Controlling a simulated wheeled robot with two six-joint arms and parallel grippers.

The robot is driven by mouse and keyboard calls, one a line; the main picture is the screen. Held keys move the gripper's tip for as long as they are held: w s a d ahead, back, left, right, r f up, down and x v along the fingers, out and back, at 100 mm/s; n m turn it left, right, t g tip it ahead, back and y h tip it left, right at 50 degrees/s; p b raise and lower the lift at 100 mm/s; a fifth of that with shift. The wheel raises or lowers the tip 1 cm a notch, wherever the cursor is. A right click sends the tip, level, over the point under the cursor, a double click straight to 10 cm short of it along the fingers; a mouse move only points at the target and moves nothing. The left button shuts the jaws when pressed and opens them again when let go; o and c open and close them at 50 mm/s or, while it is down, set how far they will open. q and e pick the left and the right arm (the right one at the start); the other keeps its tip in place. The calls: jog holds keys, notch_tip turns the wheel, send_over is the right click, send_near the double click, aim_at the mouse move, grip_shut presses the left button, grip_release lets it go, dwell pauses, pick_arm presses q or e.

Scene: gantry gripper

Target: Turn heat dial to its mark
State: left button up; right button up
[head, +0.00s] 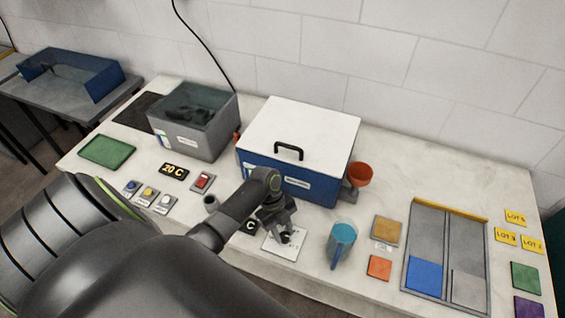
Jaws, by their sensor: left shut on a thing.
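My left gripper (284,237) points down at a white plate (272,246) on the front of the table, in the head view. It is shut on a small dark knob on that plate, which looks like the heat dial (287,238). The fingers and wrist hide much of the dial, and I cannot make out its pointer or mark. A dark display (250,227) beside the plate is partly covered by my arm, with only a letter C showing. My right gripper is not in view.
A blue box with a white lid (302,125) stands behind the gripper. A red switch (202,182) and several buttons lie left. A divided tray (446,203) lies right.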

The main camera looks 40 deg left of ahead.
pick_arm(q)
jog(key=shift+m, duration=0.5)
jog(key=o, duration=1)
jog(key=shift+c, duration=0.2)
jog(key=shift+w+r, duration=0.1)
jog(key=b+v, duration=0.3)
jog(key=v, duration=1.4)
jog(key=shift+w, duration=0.3)
jog(key=shift+d, duration=0.1)
